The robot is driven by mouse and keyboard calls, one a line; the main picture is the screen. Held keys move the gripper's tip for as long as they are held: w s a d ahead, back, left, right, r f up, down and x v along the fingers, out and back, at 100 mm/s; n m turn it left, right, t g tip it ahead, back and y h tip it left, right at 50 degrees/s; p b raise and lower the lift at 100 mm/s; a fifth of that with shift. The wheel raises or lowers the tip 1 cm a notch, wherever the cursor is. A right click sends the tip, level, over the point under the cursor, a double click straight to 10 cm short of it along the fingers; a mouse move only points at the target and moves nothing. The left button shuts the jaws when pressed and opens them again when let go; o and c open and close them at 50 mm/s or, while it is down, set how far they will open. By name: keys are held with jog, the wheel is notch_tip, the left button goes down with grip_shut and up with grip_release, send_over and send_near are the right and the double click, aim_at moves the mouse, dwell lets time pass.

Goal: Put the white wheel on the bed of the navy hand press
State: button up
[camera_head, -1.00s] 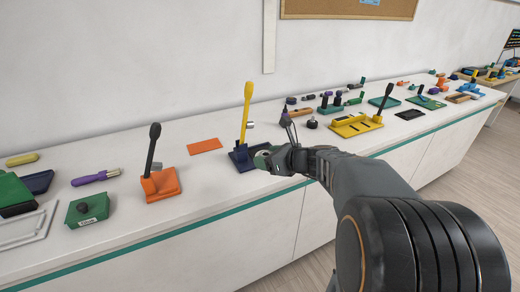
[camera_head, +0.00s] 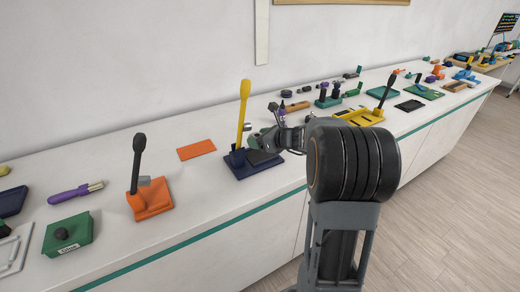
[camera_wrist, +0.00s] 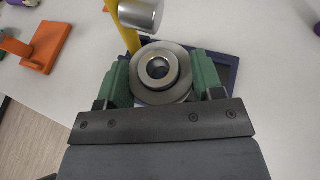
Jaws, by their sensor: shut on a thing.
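The navy hand press (camera_head: 240,173) stands near the front of the long white counter, with a yellow lever (camera_head: 244,105) standing up. In the wrist view, its silver ram (camera_wrist: 142,14) is just beyond my fingers, and the navy base (camera_wrist: 234,72) shows below and to the right. In the head view, the gripper (camera_head: 267,142) hides the wheel.
An orange press (camera_head: 152,200) with a black lever stands to the left. A flat orange plate (camera_head: 197,149) lies behind, between the presses. A yellow press (camera_head: 360,116) and several small tools are to the right. A green box (camera_head: 68,236) is at the left.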

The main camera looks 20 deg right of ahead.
send_over(261, 156)
jog(key=f, duration=0.5)
jog(key=shift+s+a+f, duration=0.15)
jog(key=shift+s+a, duration=0.05)
jog(key=shift+w+d+f, duration=0.1)
jog(key=shift+w+f, duration=0.1)
jog(key=shift+f, duration=1.6)
jog(key=shift+f, duration=0.15)
jog(key=o, duration=1)
